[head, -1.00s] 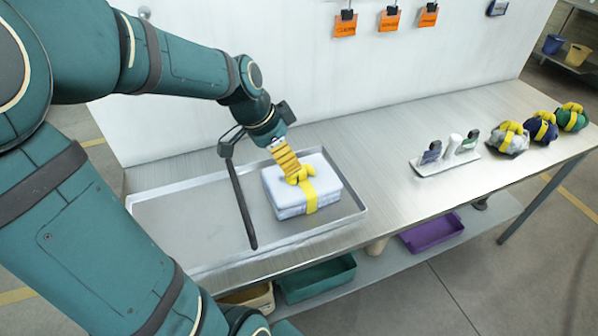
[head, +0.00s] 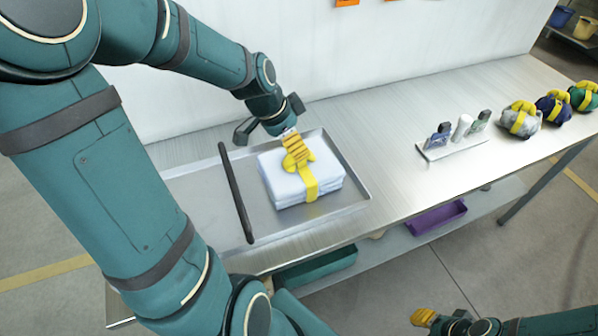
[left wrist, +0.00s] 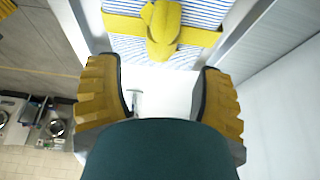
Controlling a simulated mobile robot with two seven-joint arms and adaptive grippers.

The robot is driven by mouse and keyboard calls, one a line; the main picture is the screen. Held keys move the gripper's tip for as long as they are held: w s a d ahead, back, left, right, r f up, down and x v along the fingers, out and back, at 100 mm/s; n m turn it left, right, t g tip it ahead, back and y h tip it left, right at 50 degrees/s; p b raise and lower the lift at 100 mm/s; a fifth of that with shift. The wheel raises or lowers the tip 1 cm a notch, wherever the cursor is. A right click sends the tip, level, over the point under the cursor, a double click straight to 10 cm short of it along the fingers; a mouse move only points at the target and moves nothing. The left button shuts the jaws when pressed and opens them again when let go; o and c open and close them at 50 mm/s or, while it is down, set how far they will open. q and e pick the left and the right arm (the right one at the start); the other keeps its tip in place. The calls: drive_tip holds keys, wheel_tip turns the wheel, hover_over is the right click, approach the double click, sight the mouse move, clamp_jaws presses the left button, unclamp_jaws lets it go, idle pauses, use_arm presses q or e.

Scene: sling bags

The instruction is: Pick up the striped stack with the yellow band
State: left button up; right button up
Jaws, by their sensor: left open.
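The striped stack (head: 285,188) is a pale folded pile with a yellow band (head: 309,181) and a yellow knot on top. It lies in a shallow metal tray. The left wrist view shows its blue and white stripes (left wrist: 195,14) and the band's knot (left wrist: 163,28) at the top. My left gripper (head: 297,150) is just above the knot in the head view. In the left wrist view its fingers (left wrist: 160,85) are apart with nothing between them. My right gripper (head: 424,317) shows at the bottom right, away from the stack; its opening is unclear.
The metal tray (head: 205,205) has a raised rim; a dark bar (head: 236,192) is left of the stack. A small white tray (head: 452,149) and yellow-banded grey (head: 521,122), blue (head: 551,110) and green (head: 584,98) bundles stand to the right. The bench between is clear.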

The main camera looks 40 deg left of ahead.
sight(299, 167)
use_arm(q)
drive_tip(key=x, duration=0.3)
drive_tip(key=b+x, duration=0.1)
drive_tip(key=shift+s+a+f, duration=0.1)
drive_tip(key=shift+s+f, duration=0.1)
drive_tip(key=shift+f, duration=0.25)
drive_tip(key=shift+w+f, duration=0.25)
drive_tip(key=shift+f, duration=0.15)
clamp_jaws()
